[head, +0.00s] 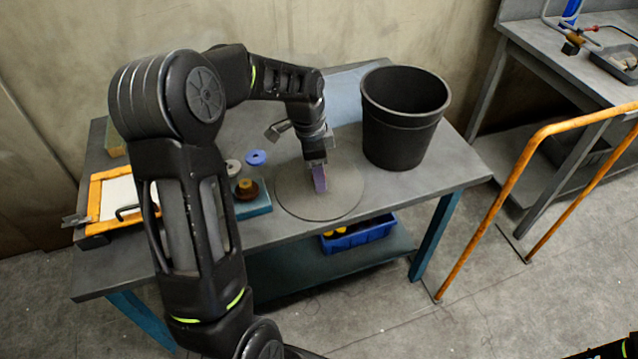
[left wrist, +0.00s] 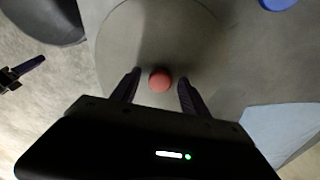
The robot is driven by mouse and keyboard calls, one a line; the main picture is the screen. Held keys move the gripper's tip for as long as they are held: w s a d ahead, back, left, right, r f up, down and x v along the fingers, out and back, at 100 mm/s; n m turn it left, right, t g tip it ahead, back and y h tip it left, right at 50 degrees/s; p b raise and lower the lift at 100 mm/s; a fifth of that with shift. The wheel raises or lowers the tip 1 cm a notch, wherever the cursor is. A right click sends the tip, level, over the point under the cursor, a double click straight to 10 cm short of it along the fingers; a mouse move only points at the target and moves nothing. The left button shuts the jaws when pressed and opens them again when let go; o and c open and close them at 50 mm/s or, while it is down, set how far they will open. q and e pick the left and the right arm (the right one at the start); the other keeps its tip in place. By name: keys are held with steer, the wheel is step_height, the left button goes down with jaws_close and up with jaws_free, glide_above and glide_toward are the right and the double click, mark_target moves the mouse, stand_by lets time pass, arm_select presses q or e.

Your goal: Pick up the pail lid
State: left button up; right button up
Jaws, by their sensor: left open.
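The pail lid (head: 345,200) is a flat, round grey disc lying on the workbench, in front of the pail. The left wrist view shows the lid (left wrist: 185,30) with a small red knob (left wrist: 160,80). My left gripper (head: 319,186) points down over the lid. In the left wrist view my left gripper (left wrist: 158,90) is open, with one finger on each side of the knob and visible gaps. The fingers hide the knob in the head view. What looks like my right gripper (left wrist: 20,72) shows small at the left edge of the left wrist view.
A black pail (head: 400,135) stands open on the workbench (head: 440,175), right of the lid. A blue disc (head: 255,157), a grey ring (head: 233,167) and a teal block (head: 252,206) are left of it. A light blue sheet (head: 345,98) lies behind. An orange rail (head: 480,215) stands to the right.

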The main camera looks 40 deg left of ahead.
arm_select(q)
steer(key=shift+f, duration=0.25)
stand_by(0.4)
jaws_close()
stand_by(0.4)
